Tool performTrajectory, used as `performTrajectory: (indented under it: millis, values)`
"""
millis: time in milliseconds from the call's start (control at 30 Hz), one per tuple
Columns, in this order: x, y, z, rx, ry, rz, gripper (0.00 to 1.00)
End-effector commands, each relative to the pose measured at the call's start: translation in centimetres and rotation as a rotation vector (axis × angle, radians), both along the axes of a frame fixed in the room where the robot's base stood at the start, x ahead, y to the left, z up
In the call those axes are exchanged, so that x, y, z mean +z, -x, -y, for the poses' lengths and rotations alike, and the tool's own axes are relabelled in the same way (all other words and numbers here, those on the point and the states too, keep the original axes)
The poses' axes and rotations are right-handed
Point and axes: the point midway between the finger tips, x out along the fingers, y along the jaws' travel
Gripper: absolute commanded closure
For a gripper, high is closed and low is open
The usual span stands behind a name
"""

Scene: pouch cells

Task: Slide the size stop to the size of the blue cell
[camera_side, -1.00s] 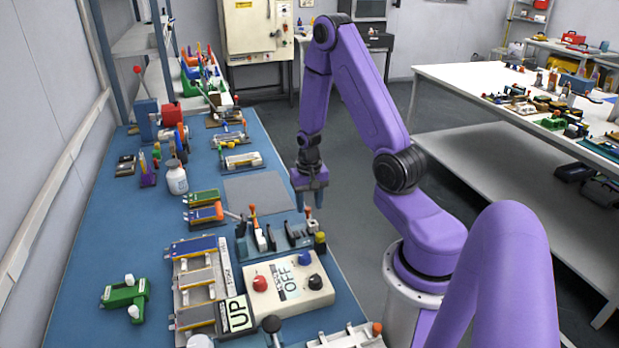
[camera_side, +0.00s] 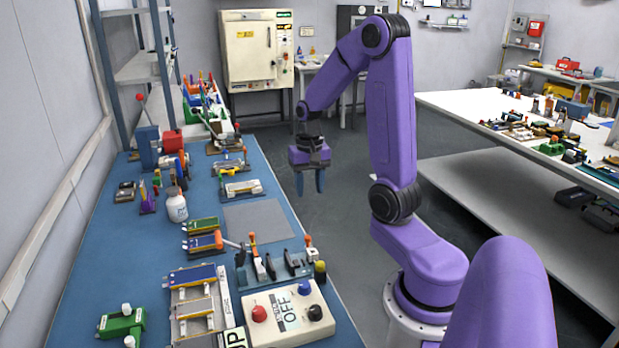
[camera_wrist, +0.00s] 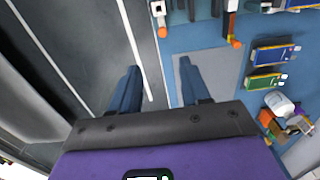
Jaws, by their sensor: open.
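A blue cell (camera_side: 196,276) lies flat in the top place of a metal fixture (camera_side: 171,309) with several places, at the front of the blue bench. Behind the control box stands a dark fixture (camera_side: 243,273) with several upright levers and orange and white knobs; I cannot tell which part is the size stop. An orange knob of it shows in the wrist view (camera_wrist: 236,43). My gripper (camera_side: 310,183) is open and empty, fingers down, in the air off the bench's right edge. Its fingers show in the wrist view (camera_wrist: 158,72), beside a grey mat.
A control box (camera_side: 287,321) with red, blue and black knobs stands at the front. The grey mat (camera_side: 258,221) is bare. A green clamp (camera_side: 122,322) is at the left.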

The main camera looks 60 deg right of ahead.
Motion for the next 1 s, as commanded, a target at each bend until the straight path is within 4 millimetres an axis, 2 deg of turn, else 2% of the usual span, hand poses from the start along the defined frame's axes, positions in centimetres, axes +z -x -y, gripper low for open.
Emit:
performTrajectory:
  millis: [200,667,767,1000]
  values:
    - [2.0,0.0,0.0,-0.001,0.001,0.002,0.54]
    - [2.3,-0.1,-0.4,0.017,0.001,0.001,0.54]
    - [2.4,-0.3,-1.7,0.082,0.001,0.002,0.54]
    - [3.0,-0.3,-7.9,0.391,0.002,0.007,0.54]
